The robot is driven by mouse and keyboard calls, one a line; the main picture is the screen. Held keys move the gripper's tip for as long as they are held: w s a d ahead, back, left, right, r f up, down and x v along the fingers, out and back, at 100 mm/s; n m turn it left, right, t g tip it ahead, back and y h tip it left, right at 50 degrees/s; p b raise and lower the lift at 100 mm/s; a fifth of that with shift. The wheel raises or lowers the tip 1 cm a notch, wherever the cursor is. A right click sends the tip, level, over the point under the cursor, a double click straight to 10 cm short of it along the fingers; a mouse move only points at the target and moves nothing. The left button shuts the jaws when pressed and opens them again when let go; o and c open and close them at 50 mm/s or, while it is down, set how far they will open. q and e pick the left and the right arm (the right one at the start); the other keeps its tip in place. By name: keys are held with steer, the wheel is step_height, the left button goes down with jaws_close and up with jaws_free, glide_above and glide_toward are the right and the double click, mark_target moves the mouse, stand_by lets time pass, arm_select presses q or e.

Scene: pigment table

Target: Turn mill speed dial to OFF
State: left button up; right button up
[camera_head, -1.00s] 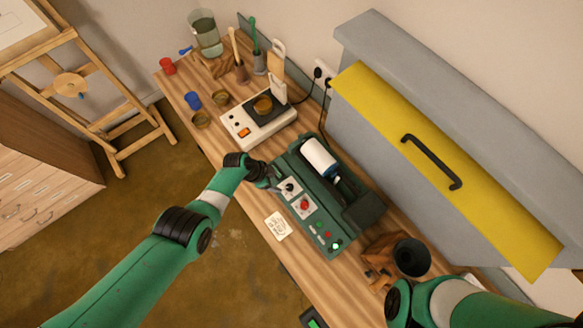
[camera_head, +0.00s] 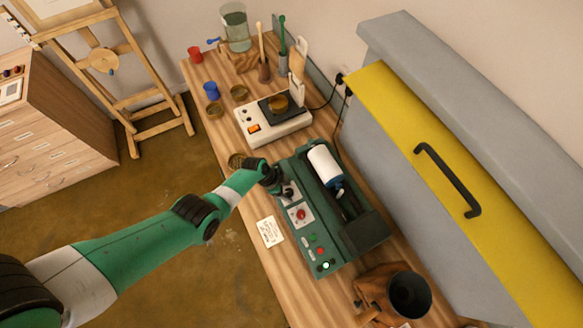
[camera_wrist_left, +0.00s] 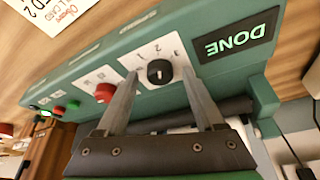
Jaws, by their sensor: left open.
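The green mill (camera_head: 340,239) stands on the wooden bench with a white cylinder (camera_head: 323,163) on top. Its black speed dial (camera_wrist_left: 159,72) sits on a white numbered plate in the left wrist view. I cannot read for sure which mark the dial points to. My left gripper (camera_wrist_left: 161,78) is open, with one finger on either side of the dial; contact is not clear. In the head view the left gripper (camera_head: 284,190) is over the mill's control panel and partly hides the dial. A display (camera_wrist_left: 237,38) beside the dial reads DONE. My right gripper is not in view.
A red knob (camera_wrist_left: 105,92) is beside the dial. A card (camera_head: 269,232) lies in front of the mill. A white hotplate scale (camera_head: 262,127), cups and a jar stand farther back. A brown holder with a dark cup (camera_head: 409,294) is at front right.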

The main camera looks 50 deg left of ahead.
arm_select(q)
steer(key=shift+c, duration=0.2)
jaws_close()
